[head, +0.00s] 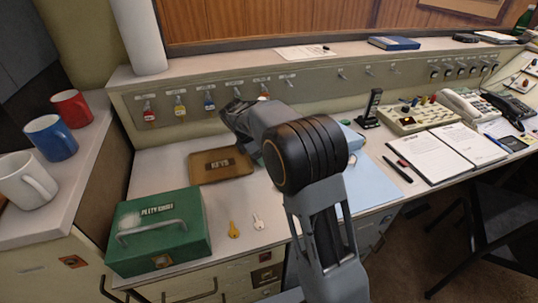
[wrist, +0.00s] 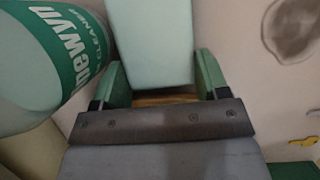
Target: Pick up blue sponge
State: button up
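In the wrist view a pale blue-green block (wrist: 152,40), which looks like the blue sponge, reaches down between the two green-tipped fingers of my gripper (wrist: 160,88). The fingers are spread to either side of its near end. A firm grip does not show. In the head view my arm hides the gripper tips and this block. A light blue item (head: 353,138), partly hidden behind my arm, lies on the desk; I cannot tell whether it is the same block.
A white cleaner bottle with a green label (wrist: 45,60) stands close left of the fingers in the wrist view. The green cash box (head: 160,232), brown keys tray (head: 222,176), yellow key (head: 234,230) and silver key (head: 258,222) are on the desk. Mugs (head: 52,138) stand at left.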

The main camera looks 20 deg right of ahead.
jog(key=c, duration=0.4)
jog(key=shift+r, duration=0.4)
jog(key=r, duration=0.2)
jog(key=r+p, duration=0.1)
jog(key=shift+s+r, duration=0.1)
jog(key=shift+s, duration=0.15)
jog(key=s+r+p, duration=0.2)
jog(key=s+r, duration=0.7)
jog(key=s, duration=0.4)
jog(key=shift+s+d, duration=0.25)
jog(key=shift+d, duration=0.2)
